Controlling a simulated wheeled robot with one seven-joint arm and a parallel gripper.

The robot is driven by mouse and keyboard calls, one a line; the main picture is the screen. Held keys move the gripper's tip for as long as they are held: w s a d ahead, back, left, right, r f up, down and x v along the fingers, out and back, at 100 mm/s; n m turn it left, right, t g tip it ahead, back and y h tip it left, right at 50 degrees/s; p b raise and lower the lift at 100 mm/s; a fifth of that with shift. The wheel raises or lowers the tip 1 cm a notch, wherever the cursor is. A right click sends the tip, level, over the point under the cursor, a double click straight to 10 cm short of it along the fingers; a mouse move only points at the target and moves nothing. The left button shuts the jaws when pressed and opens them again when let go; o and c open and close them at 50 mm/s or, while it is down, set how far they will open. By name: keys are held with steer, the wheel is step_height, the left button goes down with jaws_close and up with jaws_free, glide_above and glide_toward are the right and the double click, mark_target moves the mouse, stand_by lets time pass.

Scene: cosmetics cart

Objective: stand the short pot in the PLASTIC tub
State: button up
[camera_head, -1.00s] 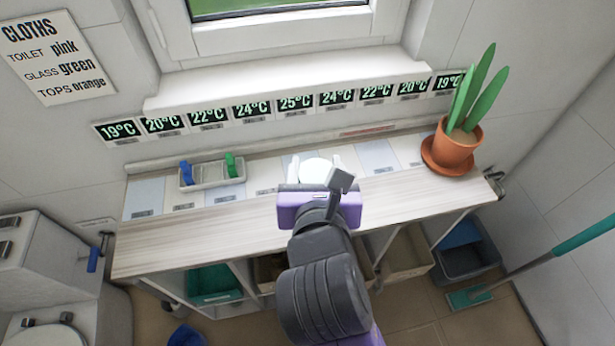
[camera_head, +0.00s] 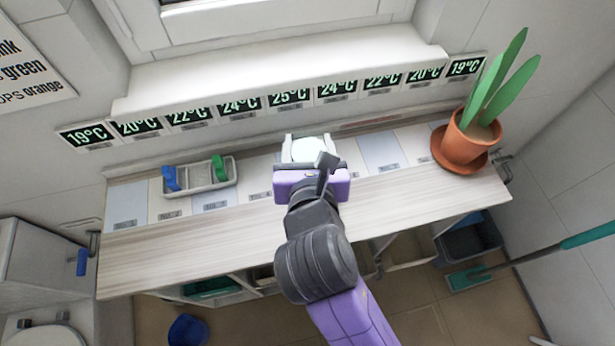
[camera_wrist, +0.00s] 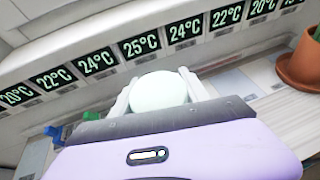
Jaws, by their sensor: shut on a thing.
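A pale, round-topped pot (camera_head: 309,150) is between the white fingers of my gripper (camera_head: 310,148) above the back of the cart top. In the wrist view the pot (camera_wrist: 159,91) shows as a pale mint disc, with a finger on each side. My gripper is shut on it. The pot's lower part is hidden by the gripper, so I cannot tell how far it is above the surface. Open tubs stand on the shelf below the cart top: a green one (camera_head: 212,288) at left and a beige one (camera_head: 408,252) at right. I cannot tell which is the plastic tub.
A grey tray (camera_head: 205,182) with blue and green clips sits at the left of the cart top. A potted plant (camera_head: 470,140) stands at the right end. Temperature labels (camera_head: 290,97) line the back ledge. A teal mop (camera_head: 470,277) leans at right. The front strip is clear.

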step_height(320, 180, down, 13)
steer(key=shift+f+b, duration=0.1)
steer(key=shift+b, duration=0.55)
steer(key=shift+f, duration=0.15)
steer(key=o, duration=1.3)
steer(key=shift+o, duration=0.2)
